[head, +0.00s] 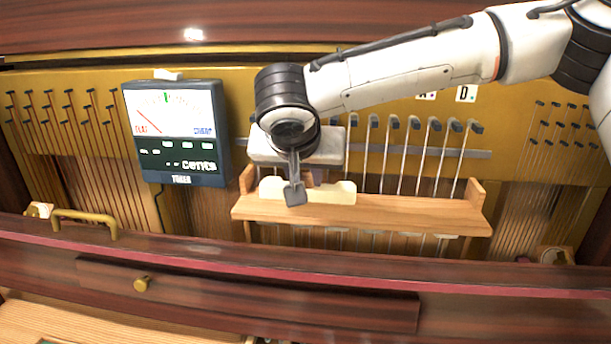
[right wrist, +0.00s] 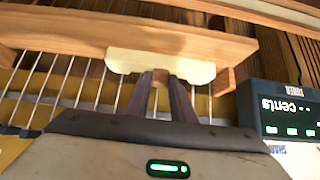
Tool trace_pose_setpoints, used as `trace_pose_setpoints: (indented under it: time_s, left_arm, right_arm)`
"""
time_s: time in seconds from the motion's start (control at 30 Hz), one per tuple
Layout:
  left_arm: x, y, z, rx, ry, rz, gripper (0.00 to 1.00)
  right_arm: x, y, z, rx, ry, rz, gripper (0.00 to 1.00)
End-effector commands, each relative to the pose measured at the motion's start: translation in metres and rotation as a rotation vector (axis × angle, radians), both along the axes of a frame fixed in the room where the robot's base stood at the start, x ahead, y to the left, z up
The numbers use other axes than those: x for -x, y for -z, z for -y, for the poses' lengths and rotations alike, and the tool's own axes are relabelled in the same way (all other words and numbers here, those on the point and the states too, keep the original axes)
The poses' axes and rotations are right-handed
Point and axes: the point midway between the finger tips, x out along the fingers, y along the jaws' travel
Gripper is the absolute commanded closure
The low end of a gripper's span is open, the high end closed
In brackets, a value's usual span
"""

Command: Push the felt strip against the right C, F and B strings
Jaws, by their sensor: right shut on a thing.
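The cream felt strip (head: 335,196) lies along the wooden rail in front of the strings, left of the rail's middle. In the right wrist view the strip (right wrist: 195,70) spans across the fingertips, with several strings behind it. My right gripper (head: 294,191) is shut on the strip near its middle, with a small wooden tab (right wrist: 154,99) between the fingers. Silver strings (head: 402,160) with dark tuning pins run up right of the gripper. The strings behind my gripper are partly hidden, and I cannot tell whether the felt touches them. My left gripper is not in view.
The wooden rail (head: 420,211) stands out in front of the strings, with upright end blocks. A tuner (head: 178,133) with a needle dial stands to the left. A "D" label (head: 466,93) shows at upper right; a neighbouring label is partly covered by my arm.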

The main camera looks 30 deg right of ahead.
Motion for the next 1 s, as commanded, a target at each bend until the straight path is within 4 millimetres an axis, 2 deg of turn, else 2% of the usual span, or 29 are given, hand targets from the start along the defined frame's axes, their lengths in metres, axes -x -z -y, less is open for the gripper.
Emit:
trace_pose_setpoints:
  time_s: [0.23,0.27,0.37,0.4,0.7,1.0]
  left_arm:
    - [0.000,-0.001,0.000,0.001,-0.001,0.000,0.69]
    - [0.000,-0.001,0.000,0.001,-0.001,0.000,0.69]
    - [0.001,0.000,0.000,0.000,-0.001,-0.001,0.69]
    - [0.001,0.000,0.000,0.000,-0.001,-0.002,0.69]
    - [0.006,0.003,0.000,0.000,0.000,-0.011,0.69]
    - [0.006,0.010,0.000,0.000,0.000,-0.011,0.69]
  right_arm:
    - [-0.004,0.000,0.004,-0.001,0.001,0.002,0.93]
    - [-0.004,0.000,0.003,-0.001,0.001,0.002,0.75]
    - [-0.004,0.000,0.003,0.000,0.001,0.001,0.58]
    - [-0.004,0.000,0.003,-0.001,0.001,0.000,0.57]
    - [-0.002,0.000,0.001,0.000,0.000,0.000,0.57]
    - [0.020,-0.006,-0.016,0.000,-0.002,0.001,0.57]
